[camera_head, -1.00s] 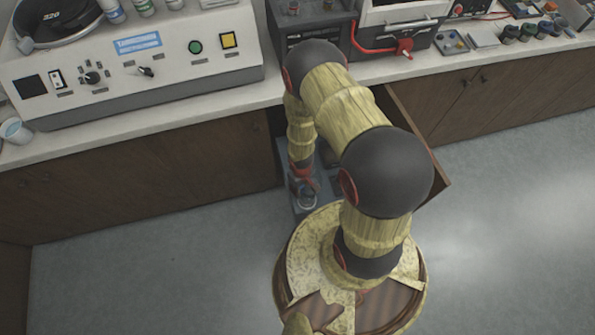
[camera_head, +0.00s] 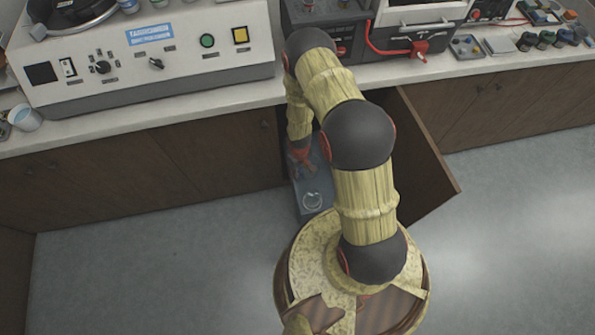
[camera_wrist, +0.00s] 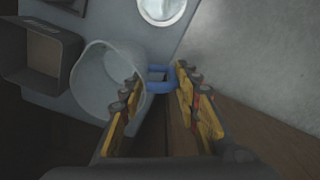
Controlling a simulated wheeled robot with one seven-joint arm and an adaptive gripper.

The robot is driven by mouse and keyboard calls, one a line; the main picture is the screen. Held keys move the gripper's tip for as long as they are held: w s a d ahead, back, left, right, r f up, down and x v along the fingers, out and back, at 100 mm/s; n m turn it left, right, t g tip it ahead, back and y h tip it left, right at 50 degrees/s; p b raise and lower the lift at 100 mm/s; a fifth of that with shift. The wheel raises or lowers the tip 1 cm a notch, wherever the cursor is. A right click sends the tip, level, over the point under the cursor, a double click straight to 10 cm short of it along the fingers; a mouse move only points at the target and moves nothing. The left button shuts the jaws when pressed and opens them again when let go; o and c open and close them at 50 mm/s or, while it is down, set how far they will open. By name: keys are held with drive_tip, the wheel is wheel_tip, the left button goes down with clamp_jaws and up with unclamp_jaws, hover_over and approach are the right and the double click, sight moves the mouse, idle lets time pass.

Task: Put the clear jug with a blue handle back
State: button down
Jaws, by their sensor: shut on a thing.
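The clear jug (camera_wrist: 92,88) with a blue handle (camera_wrist: 158,86) shows in the wrist view, its round open mouth towards the camera. My gripper (camera_wrist: 160,78) is shut on the blue handle, with a finger on each side of it. The jug's body is left of the fingers, over a grey-blue shelf surface; I cannot tell whether it touches that surface. In the head view my gripper (camera_head: 300,158) is low at the cabinet opening, and the jug cannot be made out clearly there.
The grey-blue shelf (camera_head: 308,178) sticks out of the open cabinet. A round clear vessel (camera_head: 313,201) stands on its front part. A dark open bin (camera_wrist: 38,58) is close left of the jug. The open cabinet door (camera_head: 425,165) stands to the right, with the worktop above.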

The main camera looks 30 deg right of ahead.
drive_tip(key=shift+w+d+f+b, duration=0.1)
drive_tip(key=shift+w+f+b, duration=0.45)
drive_tip(key=shift+f, duration=0.6)
drive_tip(key=shift+w+d+f+b, duration=0.15)
drive_tip(key=shift+w+f+b, duration=0.4)
drive_tip(key=shift+f, duration=0.55)
drive_tip(key=shift+w+d+f+b, duration=0.1)
drive_tip(key=shift+w+f+b, duration=0.45)
drive_tip(key=shift+f, duration=0.6)
drive_tip(key=shift+f, duration=0.1)
drive_tip(key=shift+f, duration=0.15)
drive_tip(key=c, duration=1.4)
unclamp_jaws()
drive_tip(key=shift+o, duration=0.5)
wheel_tip(320, 180, up, 8)
drive_tip(key=p, duration=0.3)
